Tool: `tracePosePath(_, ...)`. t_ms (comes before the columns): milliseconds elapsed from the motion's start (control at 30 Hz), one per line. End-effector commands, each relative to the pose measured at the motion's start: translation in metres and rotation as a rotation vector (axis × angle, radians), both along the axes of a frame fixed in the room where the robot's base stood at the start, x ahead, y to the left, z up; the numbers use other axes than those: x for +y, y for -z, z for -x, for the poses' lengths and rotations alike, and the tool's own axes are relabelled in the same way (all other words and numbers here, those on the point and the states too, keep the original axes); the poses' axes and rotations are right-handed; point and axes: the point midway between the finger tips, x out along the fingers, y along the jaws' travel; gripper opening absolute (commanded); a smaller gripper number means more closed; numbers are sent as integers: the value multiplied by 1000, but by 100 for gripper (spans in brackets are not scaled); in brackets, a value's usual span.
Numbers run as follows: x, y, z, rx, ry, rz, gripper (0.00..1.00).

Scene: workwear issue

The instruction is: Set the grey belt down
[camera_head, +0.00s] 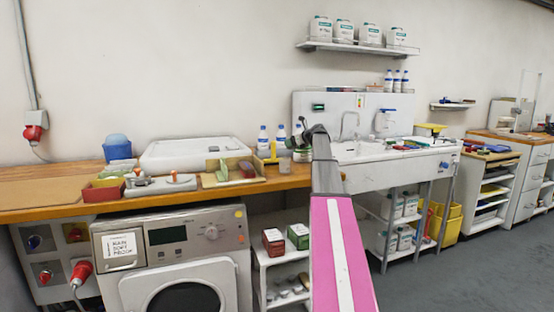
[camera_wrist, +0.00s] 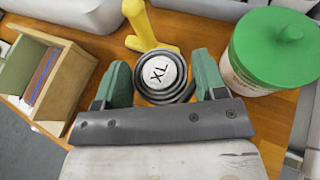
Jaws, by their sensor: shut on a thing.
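My gripper (camera_wrist: 162,78) is shut on the grey belt (camera_wrist: 163,96), a dark coil with a round white "XL" label. The green fingers stand on either side of the coil. In the wrist view the wooden worktop shows around and beyond it. I cannot tell whether the coil touches the wood or hangs just above it. In the head view my arm reaches to the right end of the wooden worktop (camera_head: 50,205), and the belt cannot be made out there.
In the wrist view, a white tub with a green lid (camera_wrist: 275,50) stands close on the right. A yellow object (camera_wrist: 143,28) is just behind the belt, and a wooden box (camera_wrist: 62,80) is at left. A sink unit (camera_head: 362,178) adjoins the worktop at right.

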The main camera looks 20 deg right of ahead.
Motion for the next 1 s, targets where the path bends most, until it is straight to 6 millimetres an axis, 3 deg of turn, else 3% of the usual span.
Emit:
tracePosePath(167,0,13,1,1,0,0,38)
tracePosePath(400,0,53,1,2,-1,-1,38)
tracePosePath(800,0,96,1,0,0,-1,38)
tracePosePath(1000,0,100,0,-1,0,0,38)
